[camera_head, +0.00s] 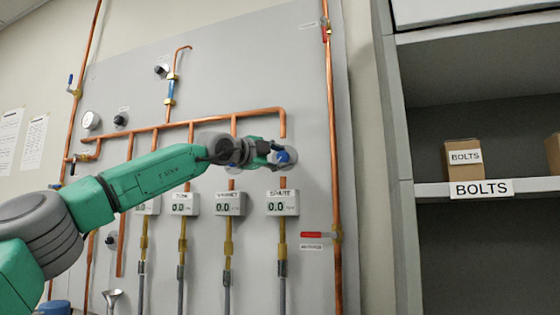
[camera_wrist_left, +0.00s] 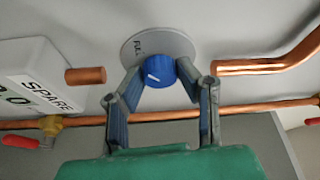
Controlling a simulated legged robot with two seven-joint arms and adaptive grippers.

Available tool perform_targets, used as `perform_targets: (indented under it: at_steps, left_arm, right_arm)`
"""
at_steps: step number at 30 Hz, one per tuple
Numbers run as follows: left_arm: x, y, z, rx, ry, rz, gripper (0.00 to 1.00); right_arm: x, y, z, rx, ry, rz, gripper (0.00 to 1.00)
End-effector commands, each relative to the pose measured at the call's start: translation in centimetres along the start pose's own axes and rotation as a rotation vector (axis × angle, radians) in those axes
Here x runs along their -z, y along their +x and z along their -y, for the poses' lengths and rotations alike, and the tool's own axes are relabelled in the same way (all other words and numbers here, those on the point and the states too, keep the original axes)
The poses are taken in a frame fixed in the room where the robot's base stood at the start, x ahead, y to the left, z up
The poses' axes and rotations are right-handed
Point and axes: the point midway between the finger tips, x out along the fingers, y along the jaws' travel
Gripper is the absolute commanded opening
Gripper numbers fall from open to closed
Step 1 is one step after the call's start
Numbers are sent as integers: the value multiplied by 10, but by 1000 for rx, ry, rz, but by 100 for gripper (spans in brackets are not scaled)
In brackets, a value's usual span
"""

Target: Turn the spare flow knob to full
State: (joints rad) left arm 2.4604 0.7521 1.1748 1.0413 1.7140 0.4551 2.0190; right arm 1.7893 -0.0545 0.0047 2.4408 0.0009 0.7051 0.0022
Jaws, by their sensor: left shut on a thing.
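The spare flow knob is a blue round knob (camera_wrist_left: 159,73) on a pale round plate (camera_wrist_left: 176,46) marked FULL, in the left wrist view. A short white line shows on the left part of its face. My left gripper (camera_wrist_left: 160,82) is shut on the knob, one finger on each side. In the head view the left gripper (camera_head: 276,154) is at the panel, partly covering the blue knob (camera_head: 283,157). The white SPARE meter (camera_head: 282,203) below it reads 0.0. My right gripper is not in view.
Copper pipes run across the grey panel (camera_head: 215,90). Other meters (camera_head: 230,204) stand left of the SPARE one. A red-handled valve (camera_head: 312,235) is at lower right. A shelf (camera_head: 530,186) with boxes stands to the right.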

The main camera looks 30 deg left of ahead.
Motion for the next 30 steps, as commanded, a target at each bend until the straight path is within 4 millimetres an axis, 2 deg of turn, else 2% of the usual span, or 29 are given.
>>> perform_targets:
  at_steps: [1,6,7,8,20,26,30]
  left_arm:
    - [-3,3,-9,-18,0,6,1]
    - [-3,3,-9,-18,0,6,1]
    - [-3,3,-9,-18,0,6,40]
    - [-3,3,-8,-17,0,5,50]
    - [1,-5,-1,-4,4,1,50]
    - [-1,-33,-1,-2,2,1,50]
    - [-3,-62,-2,-4,1,1,50]
  right_arm:
    - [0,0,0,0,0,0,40]
    - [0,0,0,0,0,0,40]
    - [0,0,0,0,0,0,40]
    - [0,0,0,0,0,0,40]
    - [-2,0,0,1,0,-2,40]
    - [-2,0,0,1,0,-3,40]
    - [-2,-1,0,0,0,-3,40]
